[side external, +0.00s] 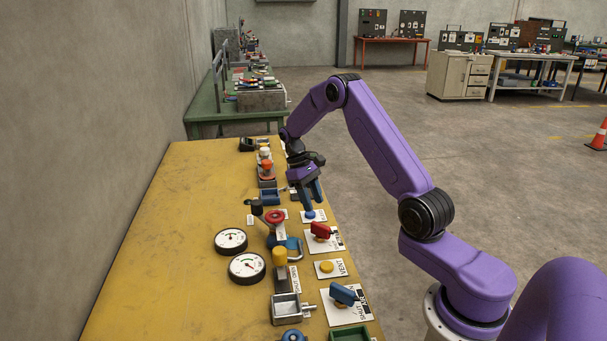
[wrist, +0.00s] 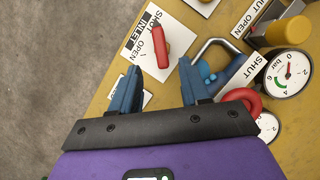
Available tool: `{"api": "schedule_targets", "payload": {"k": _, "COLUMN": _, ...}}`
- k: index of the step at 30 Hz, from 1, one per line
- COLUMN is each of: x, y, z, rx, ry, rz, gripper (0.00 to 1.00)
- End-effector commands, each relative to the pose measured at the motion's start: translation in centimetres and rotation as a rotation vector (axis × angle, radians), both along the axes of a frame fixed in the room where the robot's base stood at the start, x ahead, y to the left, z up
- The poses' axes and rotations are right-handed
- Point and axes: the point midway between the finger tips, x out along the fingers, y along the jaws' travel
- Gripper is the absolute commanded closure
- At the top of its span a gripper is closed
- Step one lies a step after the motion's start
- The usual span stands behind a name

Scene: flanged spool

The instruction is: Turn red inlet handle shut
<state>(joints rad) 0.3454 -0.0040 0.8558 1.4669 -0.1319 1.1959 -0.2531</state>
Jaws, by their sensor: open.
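The red inlet handle (side external: 322,230) sits on a white plate (side external: 338,245) near the table's right edge. In the wrist view the red handle (wrist: 163,42) lies lengthwise up the picture, beside the words SHUT, INLET and OPEN on its plate (wrist: 135,52). My gripper (side external: 313,203) is just beyond the handle in the side view, fingers pointing down. In the wrist view my gripper (wrist: 157,67) is open, its blue fingers apart, with the handle's near end between and slightly ahead of the tips. I see no contact with the handle.
A blue padlock with a metal shackle (wrist: 213,46) is close to the right finger. A red wheel (side external: 275,216), two gauges (side external: 230,241) (side external: 247,268), a yellow-topped part (side external: 279,256), a yellow button (side external: 327,267) and a blue handle (side external: 342,294) stand nearby. The table's left side is clear.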

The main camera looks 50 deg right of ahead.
Motion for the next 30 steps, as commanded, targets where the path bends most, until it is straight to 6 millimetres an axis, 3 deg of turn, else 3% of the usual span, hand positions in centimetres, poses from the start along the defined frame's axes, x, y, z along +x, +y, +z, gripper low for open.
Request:
{"api": "schedule_targets", "payload": {"k": 6, "x": 1.9, "y": 0.0, "z": 4.3, "rx": -0.002, "ry": -0.004, "rz": 0.001, "gripper": 0.54}}
{"api": "schedule_targets", "payload": {"k": 12, "x": 2.9, "y": -0.1, "z": 6.8, "rx": 0.000, "ry": -0.002, "rz": -0.001, "gripper": 0.54}}
{"api": "schedule_targets", "payload": {"k": 30, "x": 3.3, "y": 0.6, "z": 8.1, "rx": -0.001, "ry": -0.004, "rz": 0.013, "gripper": 0.54}}
